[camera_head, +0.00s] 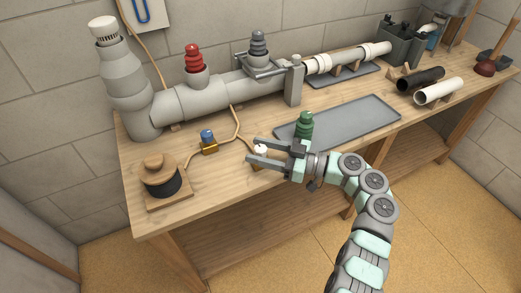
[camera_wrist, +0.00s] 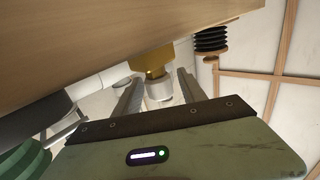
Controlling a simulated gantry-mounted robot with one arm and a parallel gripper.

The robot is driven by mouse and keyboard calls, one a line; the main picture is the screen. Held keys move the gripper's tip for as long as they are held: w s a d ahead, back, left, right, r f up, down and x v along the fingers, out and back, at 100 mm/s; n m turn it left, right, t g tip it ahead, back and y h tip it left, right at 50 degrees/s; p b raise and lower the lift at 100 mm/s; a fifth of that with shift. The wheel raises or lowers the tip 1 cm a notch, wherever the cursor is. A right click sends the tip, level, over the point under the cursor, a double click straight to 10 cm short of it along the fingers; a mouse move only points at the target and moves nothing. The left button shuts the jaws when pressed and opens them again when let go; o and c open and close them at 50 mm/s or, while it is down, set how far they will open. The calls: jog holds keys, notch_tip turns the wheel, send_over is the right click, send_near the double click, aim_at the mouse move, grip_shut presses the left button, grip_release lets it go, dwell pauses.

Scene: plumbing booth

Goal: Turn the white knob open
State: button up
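The white knob (camera_head: 261,148) sits near the front edge of the workbench, on a brass valve body that shows in the wrist view (camera_wrist: 153,62). In the wrist view the knob (camera_wrist: 159,92) looks like a short pale cylinder. My gripper (camera_head: 254,149) is open, with one finger on each side of the knob. In the wrist view its fingers (camera_wrist: 160,77) stand apart, and a gap shows on both sides of the knob. The head view partly hides the valve body behind the fingers.
A blue-knobbed brass valve (camera_head: 208,138) is to the left, joined by thin piping. A green ribbed part (camera_head: 305,124) stands close behind my gripper, near a grey tray (camera_head: 350,118). A black spool (camera_head: 162,178) is at the left front. A large grey pipe (camera_head: 195,102) runs behind.

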jog(key=shift+o, duration=0.3)
jog(key=shift+d, duration=0.15)
jog(key=shift+s+d+r, duration=0.1)
jog(key=shift+d, duration=0.25)
jog(key=p+v, duration=0.2)
jog(key=v, duration=0.8)
